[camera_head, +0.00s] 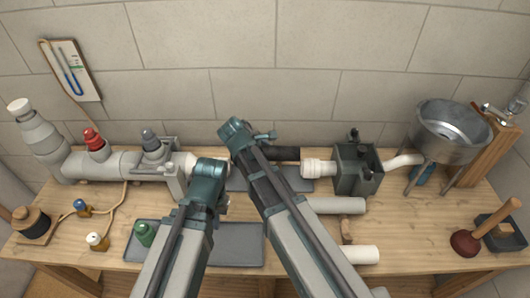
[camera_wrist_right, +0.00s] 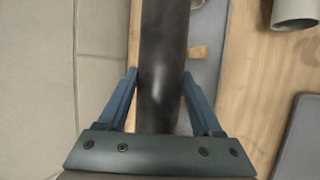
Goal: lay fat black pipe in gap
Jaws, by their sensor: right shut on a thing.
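The fat black pipe (camera_head: 284,154) runs left to right in the gap region, its left part hidden behind my right arm. Its right end shows just behind and beside the white pipe fitting (camera_head: 318,168); I cannot tell if they touch. In the right wrist view the black pipe (camera_wrist_right: 163,60) passes between the two blue fingers of my right gripper (camera_wrist_right: 160,88), which is shut on it. On the gap's left, the white pipe end (camera_head: 188,161) is partly covered by my left arm. My left gripper (camera_head: 208,172) is near there, its fingers hidden from view.
A grey box (camera_head: 357,170) stands right of the gap, then a steel basin (camera_head: 451,130). Light pipes (camera_head: 336,205) lie in front, with a wooden piece (camera_head: 346,230). A grey tray (camera_head: 245,258) and green bottle (camera_head: 144,233) are at front left. A plunger (camera_head: 470,242) is far right.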

